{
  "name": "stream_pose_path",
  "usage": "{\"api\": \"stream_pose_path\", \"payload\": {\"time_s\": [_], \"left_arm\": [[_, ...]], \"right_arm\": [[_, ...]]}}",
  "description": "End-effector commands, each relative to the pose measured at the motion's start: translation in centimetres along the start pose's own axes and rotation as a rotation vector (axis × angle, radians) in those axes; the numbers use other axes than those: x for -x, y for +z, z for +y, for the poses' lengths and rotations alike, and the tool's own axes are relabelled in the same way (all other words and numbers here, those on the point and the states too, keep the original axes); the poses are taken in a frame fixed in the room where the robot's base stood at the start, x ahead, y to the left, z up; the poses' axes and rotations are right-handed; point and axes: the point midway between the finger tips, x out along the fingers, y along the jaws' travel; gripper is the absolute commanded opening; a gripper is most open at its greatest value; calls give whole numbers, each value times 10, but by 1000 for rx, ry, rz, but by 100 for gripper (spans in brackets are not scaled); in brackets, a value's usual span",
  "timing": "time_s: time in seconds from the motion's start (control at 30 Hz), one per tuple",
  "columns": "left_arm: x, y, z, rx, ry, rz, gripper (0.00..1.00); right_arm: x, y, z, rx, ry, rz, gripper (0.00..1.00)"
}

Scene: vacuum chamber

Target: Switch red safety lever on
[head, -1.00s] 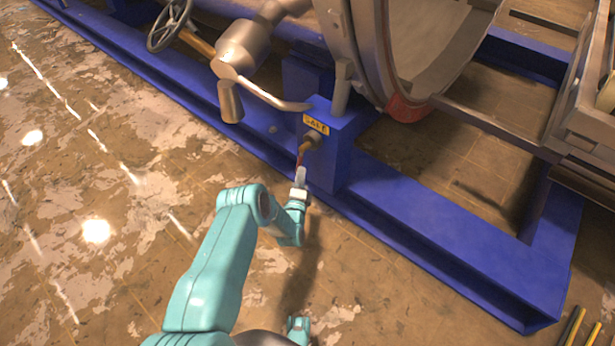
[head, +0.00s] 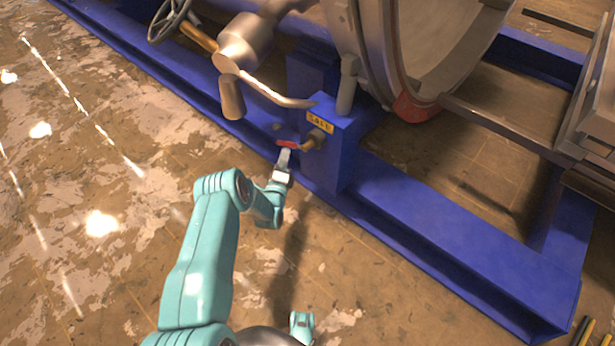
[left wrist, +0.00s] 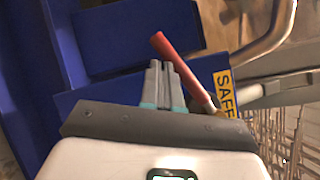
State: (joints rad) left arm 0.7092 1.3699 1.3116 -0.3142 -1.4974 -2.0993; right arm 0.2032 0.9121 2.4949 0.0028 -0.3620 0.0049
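The red safety lever (head: 288,144) sticks out to the left, about level, from a brass valve (head: 315,138) on the blue post, under the yellow SAFE label (head: 320,122). My left gripper (head: 284,158) is just below the lever, its fingertips touching or very near it. The SAFE label (left wrist: 225,92) is right of the lever.
The blue frame (head: 440,235) runs along the floor behind and right of the lever. A curved metal handle (head: 265,90) hangs above and left of the valve. The round chamber (head: 440,50) stands above. The floor at left is clear.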

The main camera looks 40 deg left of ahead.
Motion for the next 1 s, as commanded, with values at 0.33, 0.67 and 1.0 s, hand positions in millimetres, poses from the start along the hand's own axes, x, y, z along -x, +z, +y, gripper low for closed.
{"api": "stream_pose_path", "payload": {"time_s": [0.33,0.67,1.0], "left_arm": [[-15,19,-15,-2,-2,-6,0],[-20,27,-23,-2,-4,-6,0],[-21,29,-25,-1,-4,-6,0]], "right_arm": [[3,2,-1,-2,0,-7,43],[5,4,-2,-3,1,-13,43],[6,4,-2,-2,1,-13,43]]}}
